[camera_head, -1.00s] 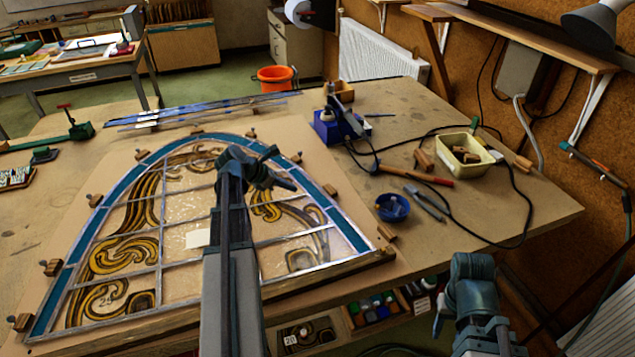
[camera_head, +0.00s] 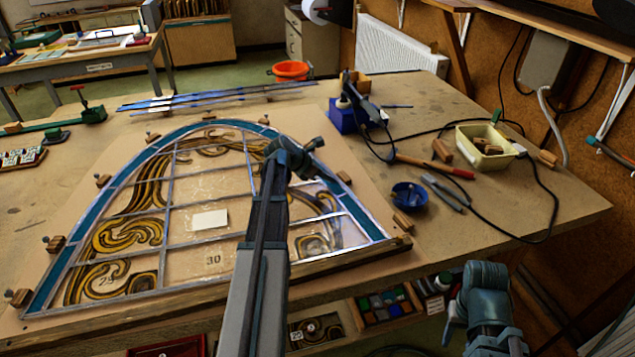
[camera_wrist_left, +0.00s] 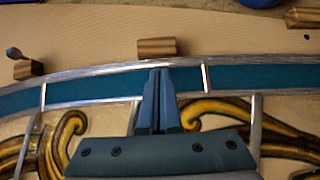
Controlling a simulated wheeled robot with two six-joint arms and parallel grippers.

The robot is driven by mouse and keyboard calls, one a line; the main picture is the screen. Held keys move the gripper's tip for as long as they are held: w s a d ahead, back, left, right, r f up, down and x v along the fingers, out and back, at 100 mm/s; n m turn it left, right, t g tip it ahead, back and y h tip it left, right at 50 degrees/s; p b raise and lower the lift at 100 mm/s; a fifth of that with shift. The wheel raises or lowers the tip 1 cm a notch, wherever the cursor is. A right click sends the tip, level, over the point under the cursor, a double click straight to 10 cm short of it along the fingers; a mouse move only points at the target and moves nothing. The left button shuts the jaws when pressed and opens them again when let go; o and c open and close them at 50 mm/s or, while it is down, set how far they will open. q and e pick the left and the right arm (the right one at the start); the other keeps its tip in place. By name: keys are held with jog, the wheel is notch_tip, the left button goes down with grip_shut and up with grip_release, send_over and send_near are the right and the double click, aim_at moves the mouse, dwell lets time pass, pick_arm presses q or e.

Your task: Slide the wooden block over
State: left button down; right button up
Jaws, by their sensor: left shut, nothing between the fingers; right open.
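Small wooden blocks stand around the arched leaded panel (camera_head: 210,219). In the left wrist view one wooden block (camera_wrist_left: 157,47) lies just outside the blue-bordered edge, straight ahead of my left gripper (camera_wrist_left: 158,72). The fingers are shut and empty over the border, with a narrow gap in the picture between their tips and the block; contact cannot be told. In the head view my left gripper (camera_head: 314,160) is over the arch's upper right side and seems to hide that block. My right gripper (camera_head: 450,325) is open and empty, off the table's front edge.
Another block (camera_wrist_left: 27,69) with a knobbed nail is at left in the wrist view. A block (camera_head: 403,221) sits at the panel's right corner.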

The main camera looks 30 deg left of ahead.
aim_at(344, 178)
pick_arm(q)
jog(key=shift+w+d, duration=0.2)
jog(key=shift+w, duration=0.4)
jog(key=shift+w+d, duration=0.15)
jog(key=w, duration=0.1)
jog(key=w+d, duration=0.1)
jog(key=w, duration=0.1)
jog(key=w+d, duration=0.1)
jog(key=w, duration=0.1)
jog(key=shift+d, duration=0.2)
